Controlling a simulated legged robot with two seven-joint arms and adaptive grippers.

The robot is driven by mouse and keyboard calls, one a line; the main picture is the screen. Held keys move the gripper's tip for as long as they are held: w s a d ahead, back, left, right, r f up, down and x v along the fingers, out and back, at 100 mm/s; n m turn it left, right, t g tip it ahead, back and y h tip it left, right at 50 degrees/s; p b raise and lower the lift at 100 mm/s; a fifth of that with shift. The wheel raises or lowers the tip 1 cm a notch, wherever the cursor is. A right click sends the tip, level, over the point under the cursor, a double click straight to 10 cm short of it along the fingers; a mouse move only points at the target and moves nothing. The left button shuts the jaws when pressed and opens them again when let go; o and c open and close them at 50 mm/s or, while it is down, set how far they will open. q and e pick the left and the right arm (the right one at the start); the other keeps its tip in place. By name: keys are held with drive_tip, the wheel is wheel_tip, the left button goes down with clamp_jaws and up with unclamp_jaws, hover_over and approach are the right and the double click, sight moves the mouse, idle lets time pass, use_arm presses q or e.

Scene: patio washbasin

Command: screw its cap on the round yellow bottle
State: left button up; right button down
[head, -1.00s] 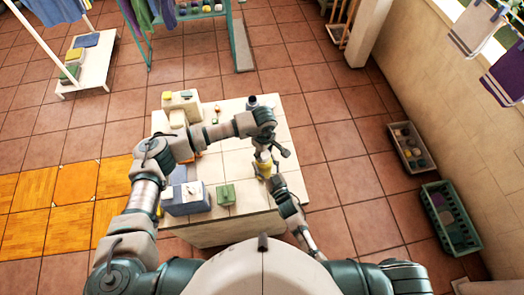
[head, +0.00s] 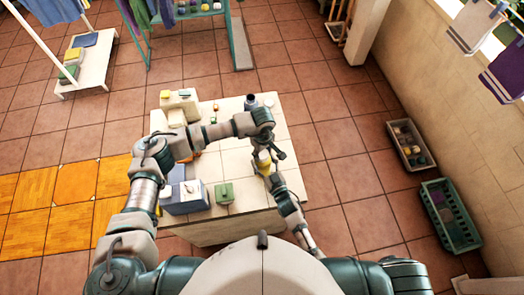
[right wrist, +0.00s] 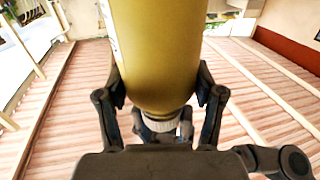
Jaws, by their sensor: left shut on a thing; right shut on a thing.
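The round yellow bottle (head: 263,158) is above the front right part of the table. My right gripper (head: 268,168) is shut on it; in the right wrist view the bottle (right wrist: 155,50) fills the space between the two fingers. My left gripper (head: 265,145) is right at the bottle's neck end, shut, with its fingers bunched there. In the right wrist view a pale ring (right wrist: 165,127) shows between the bottle's shoulder and the left gripper's dark fingers. The cap itself is mostly hidden, and I cannot tell whether it touches the neck.
The pale tiled table (head: 235,165) carries a blue-grey box (head: 185,203), a green block (head: 225,194) and a dark bottle (head: 252,101) at the back. Crates (head: 452,216) stand on the floor along the right wall. The table's middle is partly clear under my left arm.

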use_arm(q)
drive_tip(key=m, duration=1)
drive_tip(key=shift+s, duration=0.1)
drive_tip(key=m, duration=0.5)
drive_tip(key=shift+a, duration=0.15)
drive_tip(key=m, duration=0.3)
drive_tip(key=shift+a, duration=0.15)
drive_tip(key=o, duration=0.7)
